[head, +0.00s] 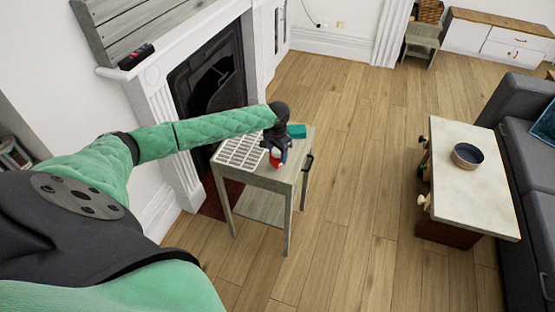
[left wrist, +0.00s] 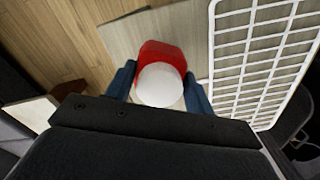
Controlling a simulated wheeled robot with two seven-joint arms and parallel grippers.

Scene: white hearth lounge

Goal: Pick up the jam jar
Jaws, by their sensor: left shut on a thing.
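The jam jar (head: 275,161) shows as a small red and white thing at the small grey side table, partly hidden by my gripper. In the left wrist view the jar (left wrist: 160,84) has a round white top and a red side. My left gripper (head: 277,146) is over the table with its fingers pointing down. Its two dark blue fingers are on either side of the jar and shut on it. Whether the jar touches the tabletop cannot be told. My right gripper is not in view.
A white wire rack (head: 240,152) lies on the side table (head: 262,178), left of the jar. A teal block (head: 297,131) is behind the gripper. The fireplace (head: 207,80) stands close behind. A low table (head: 465,192) with a dark bowl (head: 467,156) is at right; open floor lies between.

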